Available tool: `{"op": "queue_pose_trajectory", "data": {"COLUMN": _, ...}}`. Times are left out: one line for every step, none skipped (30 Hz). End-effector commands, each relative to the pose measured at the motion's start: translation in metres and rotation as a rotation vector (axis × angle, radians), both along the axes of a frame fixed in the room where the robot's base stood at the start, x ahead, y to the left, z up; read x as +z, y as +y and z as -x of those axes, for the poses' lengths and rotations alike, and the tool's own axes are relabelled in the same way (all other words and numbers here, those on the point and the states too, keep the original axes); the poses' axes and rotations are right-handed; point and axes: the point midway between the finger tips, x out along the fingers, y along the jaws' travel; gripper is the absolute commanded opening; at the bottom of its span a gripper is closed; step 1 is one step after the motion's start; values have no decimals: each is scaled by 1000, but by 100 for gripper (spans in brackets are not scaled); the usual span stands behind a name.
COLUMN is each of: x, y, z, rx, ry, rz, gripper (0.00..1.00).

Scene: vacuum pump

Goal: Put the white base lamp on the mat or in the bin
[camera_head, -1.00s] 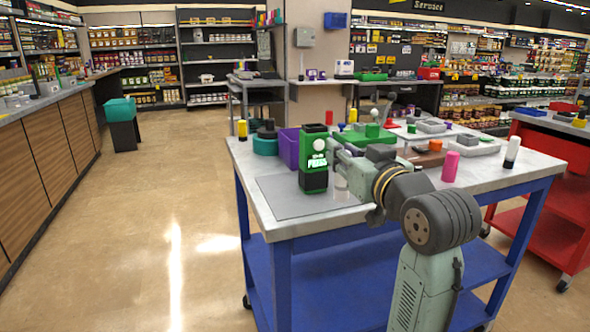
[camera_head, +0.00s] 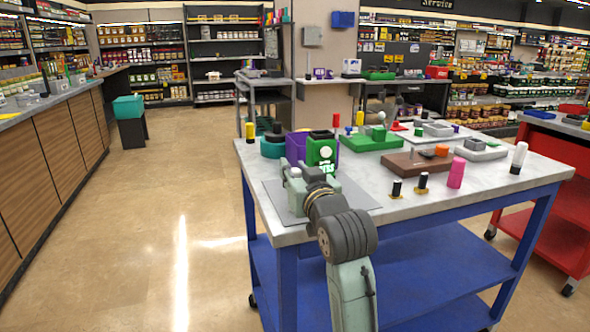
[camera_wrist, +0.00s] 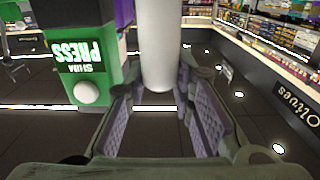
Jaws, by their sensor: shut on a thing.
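A white cylinder (camera_wrist: 158,45), which looks like the white base lamp, stands between the fingers of my gripper (camera_wrist: 157,98) in the wrist view. My gripper is shut on it; its lower end is hard to make out. In the head view my gripper (camera_head: 308,188) is over the left front of the table, in front of the green press box (camera_head: 321,150), and hides the lamp. The grey mat (camera_head: 352,200) lies flat under and beside the gripper. The purple bin (camera_head: 297,146) stands just behind the press box, partly hidden.
The marble-topped table (camera_head: 440,206) also holds a pink cylinder (camera_head: 456,173), two small black-topped parts (camera_head: 396,189), a brown block (camera_head: 412,163), a green tray (camera_head: 365,142) and a white-and-black cylinder (camera_head: 519,157). The press box also shows close by in the wrist view (camera_wrist: 80,55).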

Motion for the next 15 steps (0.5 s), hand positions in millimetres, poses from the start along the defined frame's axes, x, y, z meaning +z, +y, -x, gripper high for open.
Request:
{"op": "queue_pose_trajectory", "data": {"x": 1, "y": 0, "z": 0, "rx": 0, "ry": -1, "rz": 1, "gripper": 0}}
{"op": "queue_pose_trajectory", "data": {"x": 1, "y": 0, "z": 0, "rx": 0, "ry": -1, "rz": 1, "gripper": 0}}
{"op": "queue_pose_trajectory", "data": {"x": 1, "y": 0, "z": 0, "rx": 0, "ry": -1, "rz": 1, "gripper": 0}}
{"op": "queue_pose_trajectory", "data": {"x": 1, "y": 0, "z": 0, "rx": 0, "ry": -1, "rz": 1, "gripper": 0}}
{"op": "queue_pose_trajectory", "data": {"x": 1, "y": 0, "z": 0, "rx": 0, "ry": -1, "rz": 1, "gripper": 0}}
{"op": "queue_pose_trajectory", "data": {"x": 0, "y": 0, "z": 0, "rx": 0, "ry": -1, "rz": 0, "gripper": 0}}
{"op": "queue_pose_trajectory", "data": {"x": -2, "y": 0, "z": 0, "rx": 0, "ry": -1, "rz": 0, "gripper": 0}}
{"op": "queue_pose_trajectory", "data": {"x": -3, "y": 0, "z": 0, "rx": 1, "ry": -1, "rz": 0, "gripper": 0}}
{"op": "queue_pose_trajectory", "data": {"x": -4, "y": 0, "z": 0, "rx": 1, "ry": -1, "rz": 0, "gripper": 0}}
{"op": "queue_pose_trajectory", "data": {"x": -3, "y": 0, "z": 0, "rx": 1, "ry": 0, "rz": 0, "gripper": 24}}
{"op": "queue_pose_trajectory", "data": {"x": -3, "y": 0, "z": 0, "rx": 1, "ry": 0, "rz": 0, "gripper": 26}}
{"op": "queue_pose_trajectory", "data": {"x": -3, "y": 0, "z": 0, "rx": 1, "ry": 0, "rz": 0, "gripper": 29}}
{"op": "queue_pose_trajectory", "data": {"x": -3, "y": 0, "z": 0, "rx": 1, "ry": 0, "rz": 0, "gripper": 31}}
{"op": "queue_pose_trajectory", "data": {"x": -3, "y": 0, "z": 0, "rx": 1, "ry": 0, "rz": 0, "gripper": 33}}
{"op": "queue_pose_trajectory", "data": {"x": -3, "y": 0, "z": 0, "rx": 1, "ry": 0, "rz": 0, "gripper": 36}}
